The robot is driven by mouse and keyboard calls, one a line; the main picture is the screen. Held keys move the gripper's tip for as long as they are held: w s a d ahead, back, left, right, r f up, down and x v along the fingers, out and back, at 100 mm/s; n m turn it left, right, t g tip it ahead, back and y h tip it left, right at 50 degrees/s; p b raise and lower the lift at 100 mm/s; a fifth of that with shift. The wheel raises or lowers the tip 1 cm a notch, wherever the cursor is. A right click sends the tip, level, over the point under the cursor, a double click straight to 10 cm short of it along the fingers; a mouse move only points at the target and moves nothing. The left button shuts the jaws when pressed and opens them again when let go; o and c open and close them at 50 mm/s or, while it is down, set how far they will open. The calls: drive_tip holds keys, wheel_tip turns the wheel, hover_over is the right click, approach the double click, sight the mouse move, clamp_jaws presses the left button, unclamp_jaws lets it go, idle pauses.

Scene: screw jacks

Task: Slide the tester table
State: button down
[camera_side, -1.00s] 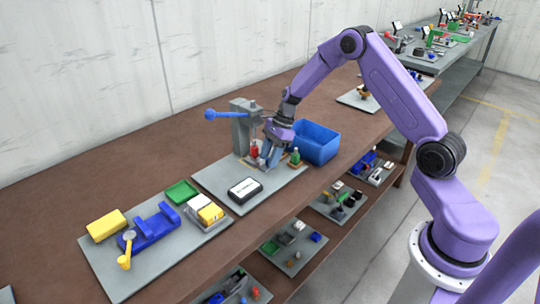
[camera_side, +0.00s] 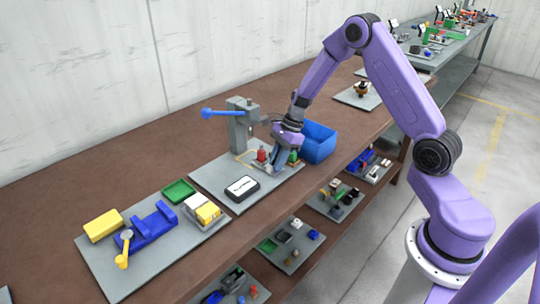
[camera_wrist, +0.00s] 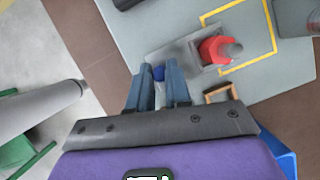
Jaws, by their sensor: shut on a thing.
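The tester table (camera_wrist: 177,58) is a small grey plate carrying a red jack (camera_wrist: 214,49) in the wrist view. The red jack also shows in the side view (camera_side: 261,154), standing clear in front of the grey press (camera_side: 239,132) with its blue lever (camera_side: 221,113). My gripper (camera_wrist: 157,84) is shut on a blue knob (camera_wrist: 158,73) at the table's near edge. In the side view my gripper (camera_side: 275,168) points down beside the red jack and hides most of the table. A yellow outline (camera_wrist: 268,30) marks the base plate beyond the table.
A black-framed display (camera_side: 242,188) lies at the base plate's front left. Further left is a board with a blue vise (camera_side: 151,226). Brown bench top is free behind.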

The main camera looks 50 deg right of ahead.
drive_tip(key=shift+s, duration=1.7)
drive_tip(key=c, duration=1.1)
unclamp_jaws()
drive_tip(key=shift+o, duration=0.2)
drive_tip(key=shift+r, duration=0.15)
drive_tip(key=shift+d+r, duration=0.15)
drive_tip(key=shift+r, duration=0.05)
drive_tip(key=v, duration=1.6)
drive_tip(key=shift+r, duration=0.4)
